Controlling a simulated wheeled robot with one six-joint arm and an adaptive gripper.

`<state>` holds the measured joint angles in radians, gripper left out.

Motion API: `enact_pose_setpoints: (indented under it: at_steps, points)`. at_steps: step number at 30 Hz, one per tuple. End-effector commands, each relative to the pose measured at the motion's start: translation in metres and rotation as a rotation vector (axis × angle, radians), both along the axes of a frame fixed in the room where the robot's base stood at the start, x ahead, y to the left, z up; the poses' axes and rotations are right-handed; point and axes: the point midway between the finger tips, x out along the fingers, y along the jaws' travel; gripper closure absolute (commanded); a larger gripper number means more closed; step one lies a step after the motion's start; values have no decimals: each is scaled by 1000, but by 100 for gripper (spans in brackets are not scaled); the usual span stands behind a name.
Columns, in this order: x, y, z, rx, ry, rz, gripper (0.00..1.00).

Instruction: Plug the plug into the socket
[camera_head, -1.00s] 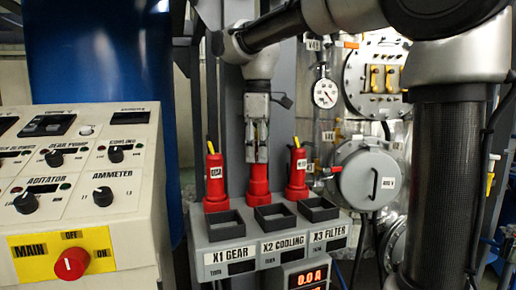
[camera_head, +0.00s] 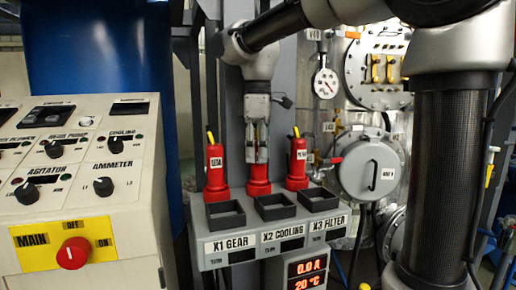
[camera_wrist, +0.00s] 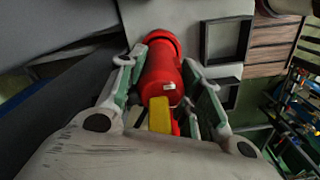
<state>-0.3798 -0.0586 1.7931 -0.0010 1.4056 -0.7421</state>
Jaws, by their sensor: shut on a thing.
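My gripper (camera_head: 257,158) points down and is shut around a red plug (camera_head: 259,186) behind the X2 COOLING label (camera_head: 283,243). The plug's wide red lower end shows below the fingers, at the grey socket box (camera_head: 227,262). I cannot tell how deep it sits; its socket is hidden. In the wrist view the red plug (camera_wrist: 162,75) lies between both fingers, with its yellow top (camera_wrist: 160,115) toward my palm. The plug looks upright in the head view.
Similar red plugs stand upright on the left (camera_head: 215,170) and right (camera_head: 297,163), close beside my gripper. Empty square black frames (camera_head: 275,208) stand in front. A control panel (camera_head: 120,215) fills the left; a gauge (camera_head: 326,84) and round hatch (camera_head: 370,170) are at right.

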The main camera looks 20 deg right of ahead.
Motion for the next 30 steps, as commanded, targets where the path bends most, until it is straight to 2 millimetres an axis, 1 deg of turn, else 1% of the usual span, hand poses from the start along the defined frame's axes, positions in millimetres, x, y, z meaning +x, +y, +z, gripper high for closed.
enact_pose_setpoints:
  at_steps: [1,4,5,14,17,20,27,30]
  points:
    - [0,0,0,0,0,0,61]
    - [0,0,0,0,0,0,43]
    - [0,0,0,0,0,0,40]
    - [0,0,0,0,1,0,40]
    - [0,0,6,0,0,0,40]
    - [0,0,21,0,-1,0,40]
    - [1,0,76,1,-4,0,40]
    - [0,0,95,1,-3,0,40]
